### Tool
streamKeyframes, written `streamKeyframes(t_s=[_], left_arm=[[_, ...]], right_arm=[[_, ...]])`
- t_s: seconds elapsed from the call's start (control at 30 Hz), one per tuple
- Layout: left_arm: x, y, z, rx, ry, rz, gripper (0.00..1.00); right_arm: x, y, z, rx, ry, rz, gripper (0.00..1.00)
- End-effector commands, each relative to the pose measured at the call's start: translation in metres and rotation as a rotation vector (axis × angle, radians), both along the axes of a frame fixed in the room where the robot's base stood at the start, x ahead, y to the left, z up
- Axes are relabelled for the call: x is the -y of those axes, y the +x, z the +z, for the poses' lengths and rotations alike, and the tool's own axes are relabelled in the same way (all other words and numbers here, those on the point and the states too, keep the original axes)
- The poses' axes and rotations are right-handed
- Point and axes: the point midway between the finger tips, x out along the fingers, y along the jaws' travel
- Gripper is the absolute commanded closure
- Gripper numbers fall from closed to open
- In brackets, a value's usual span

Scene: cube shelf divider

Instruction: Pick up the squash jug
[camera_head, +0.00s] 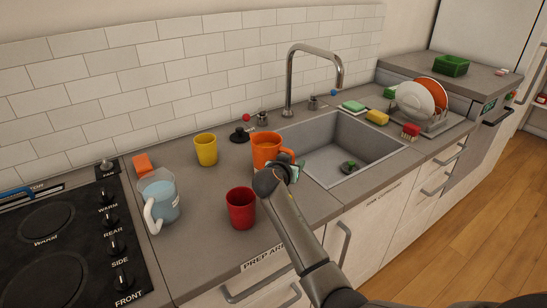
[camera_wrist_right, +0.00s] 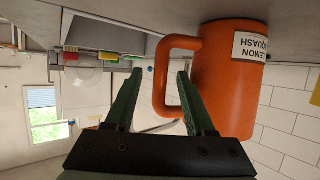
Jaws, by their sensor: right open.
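The squash jug is an orange jug (camera_head: 265,148) standing upright on the counter by the sink's left edge, its handle towards the right. In the right wrist view the orange jug (camera_wrist_right: 228,85) appears upside down with a "LEMON SQUASH" label. My right gripper (camera_head: 285,169) is at the handle side, in front of the jug. In the wrist view its two green fingers (camera_wrist_right: 158,72) are apart, with the outer bar of the handle (camera_wrist_right: 160,85) showing between them. One finger overlaps the handle's opening. Contact cannot be told. My left gripper is not in view.
A red cup (camera_head: 241,210) stands close in front left, a yellow cup (camera_head: 206,150) behind left. A clear jug (camera_head: 160,199) stands beside the hob (camera_head: 60,250). The sink (camera_head: 325,132) and tap (camera_head: 290,80) lie right and behind. A dish rack (camera_head: 432,127) is further right.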

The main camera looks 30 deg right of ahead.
Motion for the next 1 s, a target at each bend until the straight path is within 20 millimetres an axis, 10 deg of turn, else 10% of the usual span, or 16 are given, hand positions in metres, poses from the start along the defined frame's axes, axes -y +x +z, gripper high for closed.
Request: streamKeyframes(t_s=[0.37,0.83,1.0], left_arm=[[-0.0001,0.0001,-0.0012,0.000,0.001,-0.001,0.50],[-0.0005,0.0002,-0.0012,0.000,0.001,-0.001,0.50],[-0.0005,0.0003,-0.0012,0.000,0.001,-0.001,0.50]], right_arm=[[-0.0027,-0.0005,-0.0020,0.000,0.000,-0.001,0.45],[-0.0022,-0.0004,-0.0018,0.000,0.000,-0.001,0.97],[-0.0022,-0.0004,-0.0017,0.000,0.000,-0.001,1.00]])
